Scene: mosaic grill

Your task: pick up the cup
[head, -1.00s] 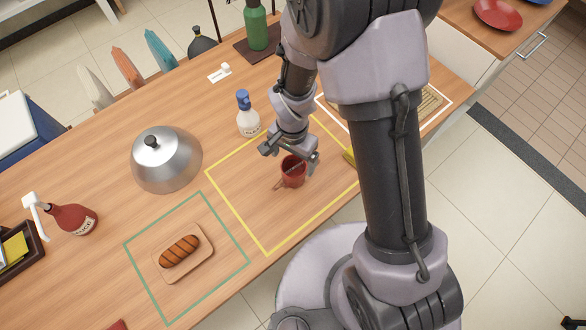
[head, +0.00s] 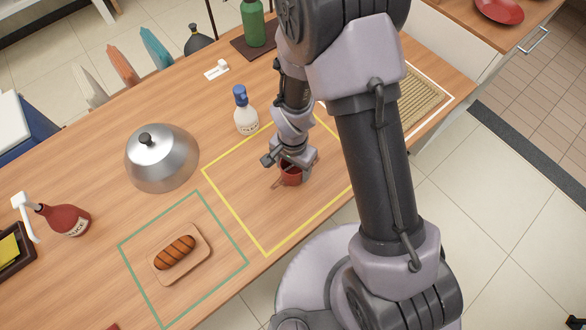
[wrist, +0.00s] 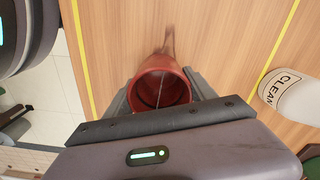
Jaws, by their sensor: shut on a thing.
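The red cup (head: 290,176) stands inside the yellow outlined square on the wooden counter. It also shows in the wrist view (wrist: 161,82), where I look down into its open top. My gripper (head: 287,163) is shut on the cup, with one finger on each side of it. In the wrist view my gripper (wrist: 160,98) has its fingers against the cup's left and right sides. I cannot tell whether the cup's base touches the counter.
A white cleaner bottle (head: 246,112) with a blue cap stands close behind the cup to the left. A metal dome (head: 162,165) and a board with a grilled sausage (head: 175,252) lie to the left. A slatted mat (head: 420,98) lies to the right.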

